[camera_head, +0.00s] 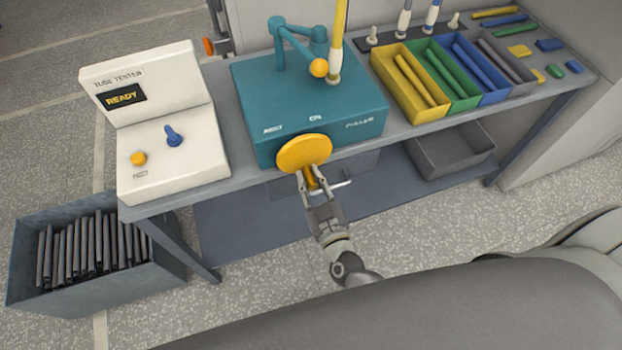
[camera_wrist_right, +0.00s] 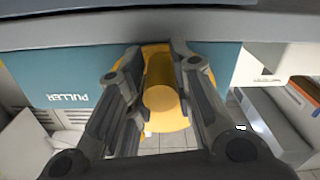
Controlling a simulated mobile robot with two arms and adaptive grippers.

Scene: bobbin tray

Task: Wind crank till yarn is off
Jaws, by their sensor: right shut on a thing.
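A teal machine (camera_head: 300,100), marked PULLER in the wrist view (camera_wrist_right: 75,85), stands on the grey bench. On its front is a yellow crank disc (camera_head: 304,151) with a yellow cylindrical handle (camera_wrist_right: 162,88) sticking out. My right gripper (camera_head: 311,182) is shut on this handle, one finger on each side of it; it shows close up in the right wrist view (camera_wrist_right: 158,75). An upright yellow rod (camera_head: 341,25) with a pale lower end stands on the machine. I cannot tell how much yarn is on it. My left gripper is not in view.
A teal bracket arm with an orange ball (camera_head: 319,68) rises beside the rod. A white tube tester (camera_head: 172,170) reading READY stands left. Coloured trays (camera_head: 427,115) hold rods at right. A bin (camera_head: 75,295) of dark tubes is on the floor. A grey bin (camera_head: 450,160) sits under the bench.

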